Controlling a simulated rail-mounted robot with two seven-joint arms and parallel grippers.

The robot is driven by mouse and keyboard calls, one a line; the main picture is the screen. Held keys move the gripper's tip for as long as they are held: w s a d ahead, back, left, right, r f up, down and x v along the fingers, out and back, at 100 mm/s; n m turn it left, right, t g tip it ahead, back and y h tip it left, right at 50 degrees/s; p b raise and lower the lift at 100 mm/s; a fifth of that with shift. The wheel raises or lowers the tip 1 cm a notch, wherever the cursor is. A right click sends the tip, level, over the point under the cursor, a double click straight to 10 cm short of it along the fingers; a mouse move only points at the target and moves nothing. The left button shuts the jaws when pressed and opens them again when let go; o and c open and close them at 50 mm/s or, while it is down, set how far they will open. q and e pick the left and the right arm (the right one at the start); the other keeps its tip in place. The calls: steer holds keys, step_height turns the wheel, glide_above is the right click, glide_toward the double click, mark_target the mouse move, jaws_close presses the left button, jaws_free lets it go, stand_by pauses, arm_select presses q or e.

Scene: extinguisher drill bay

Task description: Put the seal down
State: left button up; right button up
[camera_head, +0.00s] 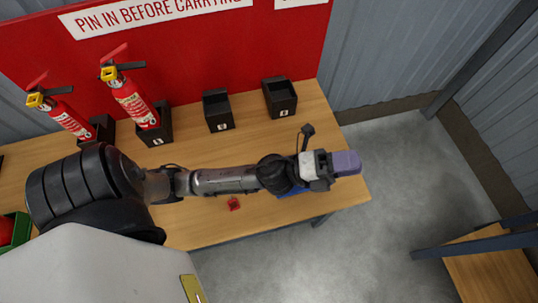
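My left arm reaches in from the left over the wooden table. Its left gripper (346,162) points right above the table's right end, with purple-grey parts at its tip. The fingers are seen from above, so I cannot tell whether they are open or hold anything. A small red piece (233,204) lies on the table near its front edge, below the forearm; I cannot tell if it is the seal. A blue flat thing (292,193) shows partly under the gripper. My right gripper is out of view.
Two red extinguishers (133,101) (68,117) stand in black holders at the back left. Two more black holders (217,109) (280,97) look empty. A green crate (21,231) with something red is at the left edge. Open floor (400,190) lies right of the table (320,132).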

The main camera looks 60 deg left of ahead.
arm_select(q)
steer(key=s+a+f+n+g+y, duration=0.3)
steer(key=a+f+n+y, duration=0.2)
steer(key=f+n+y, duration=0.4)
steer(key=s+a+f+n+g+y, duration=0.2)
steer(key=a+f+n+g+y, duration=0.15)
steer(key=f+n, duration=0.5)
steer(key=s+f+n+g, duration=0.2)
steer(key=s+g, duration=0.1)
steer(key=s, duration=0.2)
steer(key=s+f+n+g, duration=0.2)
steer(key=s+f+g, duration=0.1)
steer(key=s, duration=0.2)
steer(key=s+f+n+g+h, duration=0.1)
steer(key=s+f+n+g, duration=0.1)
steer(key=s, duration=0.3)
steer(key=shift+s+d+f+n+g, duration=0.2)
steer(key=shift+d+f+n+g, duration=0.15)
steer(key=shift+g, duration=0.5)
steer(key=shift+r, duration=0.15)
step_height(320, 180, up, 35)
steer(key=p, duration=3.5)
steer(key=shift+r, duration=0.2)
steer(key=shift+f, duration=0.1)
